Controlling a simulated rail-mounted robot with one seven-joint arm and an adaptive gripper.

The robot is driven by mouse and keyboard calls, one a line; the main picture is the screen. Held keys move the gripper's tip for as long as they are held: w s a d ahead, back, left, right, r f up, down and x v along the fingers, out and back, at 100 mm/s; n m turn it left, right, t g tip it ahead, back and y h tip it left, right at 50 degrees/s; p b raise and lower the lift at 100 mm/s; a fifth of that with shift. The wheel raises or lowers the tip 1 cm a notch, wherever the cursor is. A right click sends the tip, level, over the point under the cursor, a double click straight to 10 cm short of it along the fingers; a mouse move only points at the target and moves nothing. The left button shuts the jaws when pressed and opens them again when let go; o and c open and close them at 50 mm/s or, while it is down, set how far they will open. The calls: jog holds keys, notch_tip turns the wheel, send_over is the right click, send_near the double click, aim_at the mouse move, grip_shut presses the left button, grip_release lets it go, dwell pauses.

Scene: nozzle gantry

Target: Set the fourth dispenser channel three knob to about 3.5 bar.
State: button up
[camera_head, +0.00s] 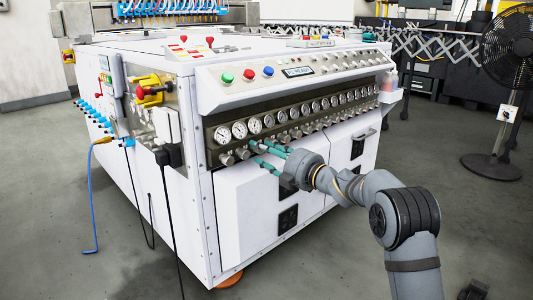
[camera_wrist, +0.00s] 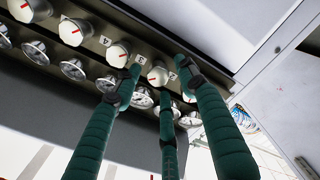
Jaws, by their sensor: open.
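A row of pale round knobs (camera_head: 226,160) with red pointer marks runs under a row of round pressure gauges (camera_head: 239,130) on the machine's front panel. My gripper (camera_head: 264,154), with three teal fingers, is at the left part of the knob row. In the wrist view my gripper (camera_wrist: 157,70) is open, its fingertips spread around one knob (camera_wrist: 157,77) near the row's end. I cannot tell whether they touch it. The gauge needles near my fingers are not readable, and fingers partly hide some gauges.
Above the gauges, a sloped white console carries green and red buttons (camera_head: 227,77) and a small display (camera_head: 299,71). White cabinet doors (camera_head: 250,215) lie below the knobs.

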jog(key=v, duration=1.2)
jog(key=shift+a, duration=0.1)
jog(key=x, duration=1.2)
jog(key=shift+d, duration=0.2)
